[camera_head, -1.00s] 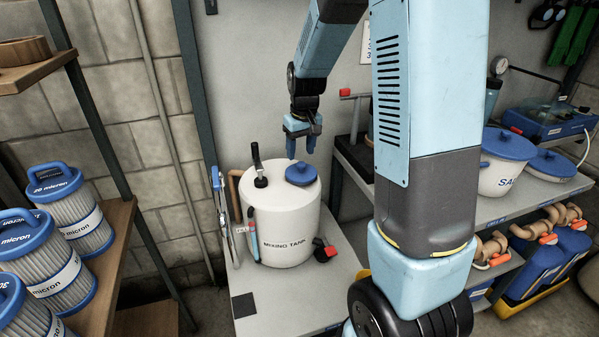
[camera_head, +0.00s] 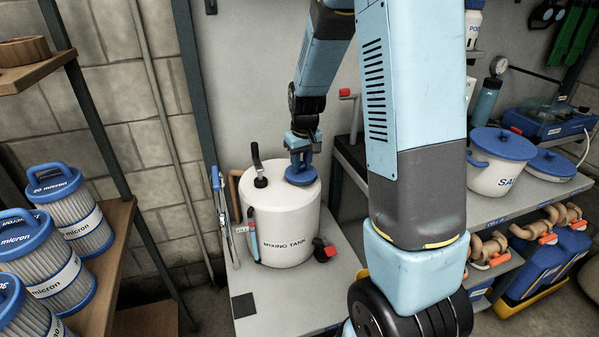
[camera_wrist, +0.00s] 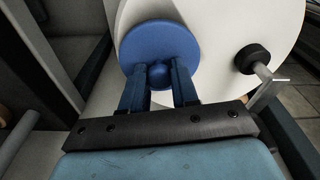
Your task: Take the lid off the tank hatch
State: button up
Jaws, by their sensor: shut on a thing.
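The white mixing tank (camera_head: 285,222) stands upright on a grey bench. Its blue round lid (camera_head: 300,180) sits on the hatch on top of the tank; it also shows in the wrist view (camera_wrist: 150,42). My gripper (camera_head: 300,163) is over the lid, pointing down, with its two blue fingers on either side of the lid's small central knob (camera_wrist: 159,72). In the wrist view the fingers (camera_wrist: 159,75) are shut on this knob. The far side of the hatch is hidden by the lid.
A black-capped pipe (camera_head: 259,170) rises from the tank top left of the lid. A black and red valve (camera_head: 323,250) juts from the tank's lower right. Tools (camera_head: 222,215) stand left of the tank. A shelf with a blue-lidded tub (camera_head: 495,175) is at right.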

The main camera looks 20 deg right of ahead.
grip_shut()
jog(key=shift+r, duration=0.1)
